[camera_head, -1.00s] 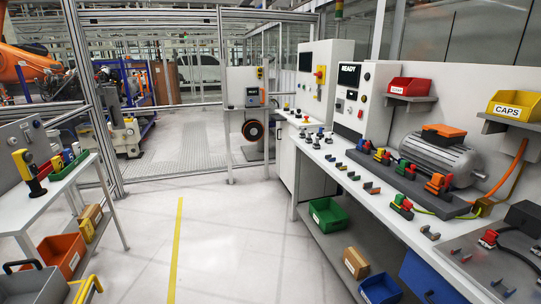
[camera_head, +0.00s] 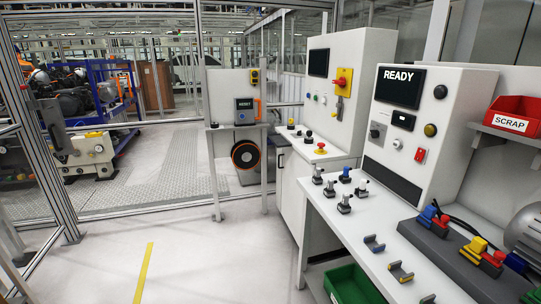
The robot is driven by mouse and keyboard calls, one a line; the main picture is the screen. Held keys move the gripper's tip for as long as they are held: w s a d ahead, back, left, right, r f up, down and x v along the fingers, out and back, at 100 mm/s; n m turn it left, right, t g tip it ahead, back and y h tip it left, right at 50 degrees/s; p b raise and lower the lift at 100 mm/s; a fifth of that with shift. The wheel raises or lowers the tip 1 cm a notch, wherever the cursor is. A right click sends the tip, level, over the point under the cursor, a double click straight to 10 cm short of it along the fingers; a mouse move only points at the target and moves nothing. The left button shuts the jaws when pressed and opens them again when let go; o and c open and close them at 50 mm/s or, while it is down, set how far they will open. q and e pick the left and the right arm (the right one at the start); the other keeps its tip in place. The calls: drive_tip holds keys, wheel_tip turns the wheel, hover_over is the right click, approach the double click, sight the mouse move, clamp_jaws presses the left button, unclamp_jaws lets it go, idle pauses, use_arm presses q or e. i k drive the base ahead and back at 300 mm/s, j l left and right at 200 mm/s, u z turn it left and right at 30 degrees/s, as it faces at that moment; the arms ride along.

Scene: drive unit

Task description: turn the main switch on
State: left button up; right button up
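A red rotary switch on a yellow plate (camera_head: 343,79) sits on the front of the tall white cabinet (camera_head: 378,52), in the upper middle of the head view. Its exact handle angle is too small to tell. Neither of my grippers is in view.
The white READY panel (camera_head: 440,120) stands at right beside the cabinet. The workbench (camera_head: 350,225) holds small fixtures. A red emergency button (camera_head: 320,149) is on the low console in front of the cabinet. The floor (camera_head: 200,255) at lower left is clear.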

sight(342, 82)
drive_tip(key=i+l+z, duration=0.3)
drive_tip(key=i, duration=0.2)
drive_tip(key=i+z, duration=0.25)
drive_tip(key=i, duration=0.25)
drive_tip(key=i+j, duration=0.25)
